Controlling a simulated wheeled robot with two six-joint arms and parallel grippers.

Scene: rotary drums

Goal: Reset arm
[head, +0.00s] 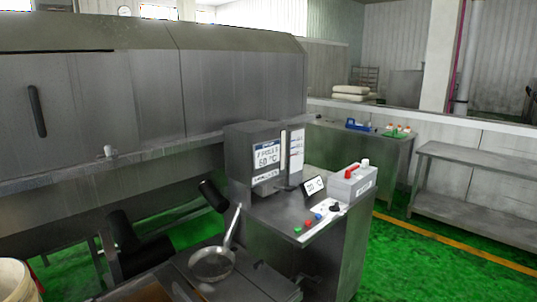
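I see no gripper fingers in the head view, so neither gripper can be placed or read as open or shut. Dark cylindrical parts show at the lower left, in front of the large grey drum machine (130,90). I cannot tell whether they belong to my arm or to the machine. A metal scoop or pan (212,264) rests on a low metal surface at the bottom centre, its handle pointing up and to the right.
A metal control cabinet (325,245) with coloured buttons stands right of the scoop. A grey box with a red handle (352,184) sits on it. A side table (385,140) and a steel bench (480,160) stand behind. Green floor is clear at the right. A pale bucket (14,280) is at lower left.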

